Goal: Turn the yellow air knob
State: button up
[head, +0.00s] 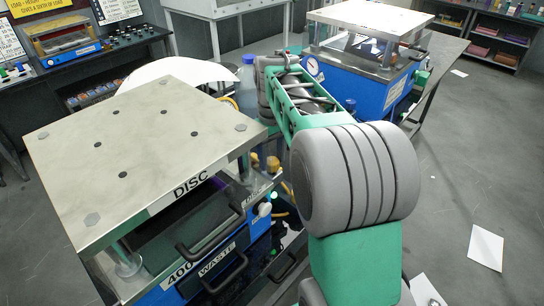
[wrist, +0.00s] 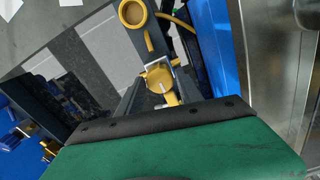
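The yellow air knob (wrist: 157,80) shows in the middle of the wrist view, beside a pale metal bracket. My gripper (wrist: 160,76) points at it, with its two dark fingers apart, one on each side of the knob. I cannot tell whether either finger touches it. In the head view my green and grey arm reaches forward past the DISC press, and my gripper is hidden there. Small yellow parts (head: 273,164) show beside the arm, but I cannot tell whether one is the knob.
The DISC press (head: 135,150) with black handles stands close on the left. A second blue press (head: 365,85) stands behind. A yellow ring (wrist: 133,13) and yellow hose are near the knob. A blue panel (wrist: 215,50) rises close on the wrist view's right. Floor at right is mostly clear.

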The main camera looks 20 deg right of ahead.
grip_shut()
jog(key=shift+n, duration=0.3)
jog(key=n+p, duration=0.1)
jog(key=n, duration=1.1)
jog(key=shift+p, duration=0.3)
jog(key=shift+n, duration=0.3)
dwell(0.4)
jog(key=shift+o, duration=2.1)
grip_release()
